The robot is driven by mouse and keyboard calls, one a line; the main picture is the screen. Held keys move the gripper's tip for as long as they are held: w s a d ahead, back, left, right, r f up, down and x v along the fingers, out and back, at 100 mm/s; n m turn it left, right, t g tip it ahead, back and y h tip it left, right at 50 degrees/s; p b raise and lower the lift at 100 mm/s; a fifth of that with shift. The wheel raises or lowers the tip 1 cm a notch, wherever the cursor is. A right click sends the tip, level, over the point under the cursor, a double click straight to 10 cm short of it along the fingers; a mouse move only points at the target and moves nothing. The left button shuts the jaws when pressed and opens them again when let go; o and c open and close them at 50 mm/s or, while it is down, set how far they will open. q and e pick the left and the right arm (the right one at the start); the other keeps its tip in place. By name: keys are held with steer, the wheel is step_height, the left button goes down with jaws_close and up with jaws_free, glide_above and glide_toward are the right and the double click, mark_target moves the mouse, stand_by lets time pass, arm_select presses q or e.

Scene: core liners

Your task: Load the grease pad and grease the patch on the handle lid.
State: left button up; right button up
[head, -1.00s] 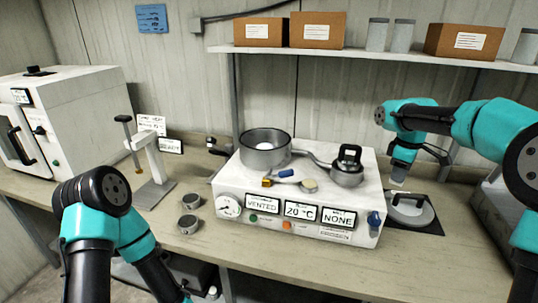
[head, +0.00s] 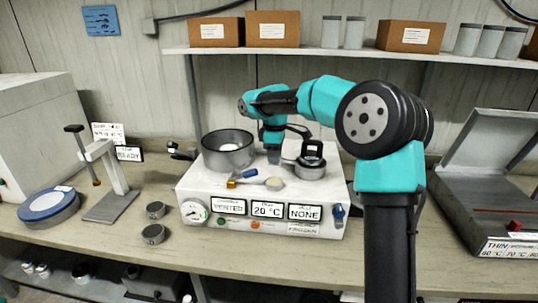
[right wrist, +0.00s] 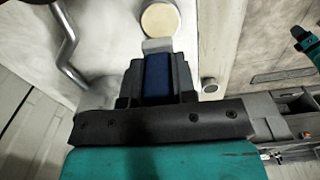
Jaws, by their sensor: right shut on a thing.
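My right gripper (head: 273,158) points down above the white instrument's top, between the open pot and the black-handled lid (head: 312,160). In the right wrist view its fingers (right wrist: 157,72) are shut on a blue block with a pale grey end, which looks like the grease pad (right wrist: 157,78). A cream disc (head: 275,184) lies on the instrument's top; in the right wrist view it is just beyond the pad's end (right wrist: 160,20). I cannot tell whether they touch. The handled grey disc at the bench's right is hidden behind my right arm. My left gripper is out of view.
The white instrument (head: 190,190) carries the open pot (head: 228,150) and a blue-and-brass tool (head: 242,178). Two small grey cups (head: 154,233) stand to its left, near a stand (head: 110,180) and a blue-topped disc (head: 50,203). A grey open-lidded case (head: 470,215) is at the right.

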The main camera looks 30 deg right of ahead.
mark_target(274, 181)
stand_by(0.3)
steer(key=shift+f, duration=3)
steer(key=shift+f, duration=0.65)
stand_by(0.3)
steer(key=shift+r, duration=0.1)
steer(key=shift+r, duration=3.5)
